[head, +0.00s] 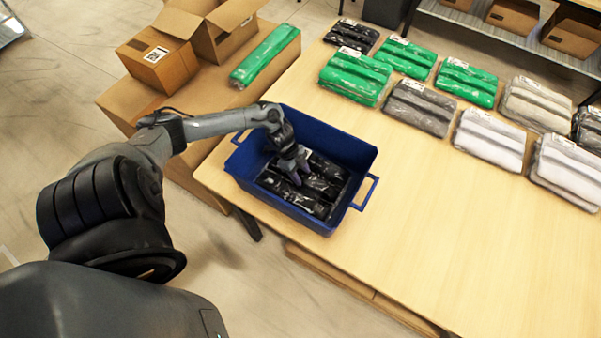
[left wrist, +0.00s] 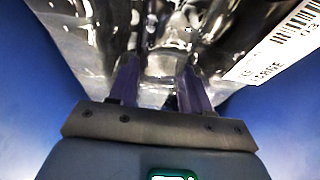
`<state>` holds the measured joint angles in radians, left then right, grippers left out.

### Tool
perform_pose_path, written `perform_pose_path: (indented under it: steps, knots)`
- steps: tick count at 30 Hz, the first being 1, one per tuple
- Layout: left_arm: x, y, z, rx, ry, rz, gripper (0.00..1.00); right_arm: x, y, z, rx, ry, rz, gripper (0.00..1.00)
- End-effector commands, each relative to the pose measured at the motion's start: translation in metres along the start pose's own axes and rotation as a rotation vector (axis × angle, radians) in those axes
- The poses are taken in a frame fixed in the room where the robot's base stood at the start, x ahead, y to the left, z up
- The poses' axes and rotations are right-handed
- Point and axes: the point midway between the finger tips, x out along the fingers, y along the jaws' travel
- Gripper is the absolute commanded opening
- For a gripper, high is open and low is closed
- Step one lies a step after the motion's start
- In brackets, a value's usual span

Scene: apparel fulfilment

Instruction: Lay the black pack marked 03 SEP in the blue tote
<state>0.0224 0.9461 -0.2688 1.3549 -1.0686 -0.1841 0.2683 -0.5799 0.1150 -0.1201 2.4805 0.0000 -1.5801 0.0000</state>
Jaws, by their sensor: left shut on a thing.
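The blue tote (head: 359,157) stands on the near left part of the wooden table. A black pack (head: 322,187) in shiny clear film lies inside it, low down. My left gripper (head: 293,178) reaches down into the tote and is shut on the black pack. In the left wrist view the gripper's fingers (left wrist: 160,85) press on the glossy film of the black pack (left wrist: 90,35). A white label (left wrist: 280,50) with a barcode shows at the right there; I cannot read 03 SEP on it. My right gripper is not in view.
Several green, grey and white packs (head: 356,76) lie in rows at the back of the table (head: 400,230). Another black pack (head: 352,35) lies at the far edge. Cardboard boxes (head: 160,62) and a green pack (head: 263,54) are at the left. The front right of the table is clear.

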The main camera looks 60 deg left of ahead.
Motion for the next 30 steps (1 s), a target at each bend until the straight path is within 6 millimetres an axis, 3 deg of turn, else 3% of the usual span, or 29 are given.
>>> perform_pose_path:
  steps: [7,8,12,23,30]
  knots:
    - [0.003,-0.001,0.001,0.0,0.001,-0.001,0.12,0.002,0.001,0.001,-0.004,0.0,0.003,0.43]
    - [0.002,0.0,0.001,0.0,0.001,-0.001,0.53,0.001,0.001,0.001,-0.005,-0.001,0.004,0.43]
    - [0.001,0.0,0.0,0.0,0.001,0.0,0.74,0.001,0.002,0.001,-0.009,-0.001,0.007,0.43]
    - [-0.004,-0.001,0.0,0.0,0.0,-0.001,0.74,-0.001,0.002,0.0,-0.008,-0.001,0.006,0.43]
    - [-0.036,-0.001,0.0,0.003,-0.003,-0.002,0.74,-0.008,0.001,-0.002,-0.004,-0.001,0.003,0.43]
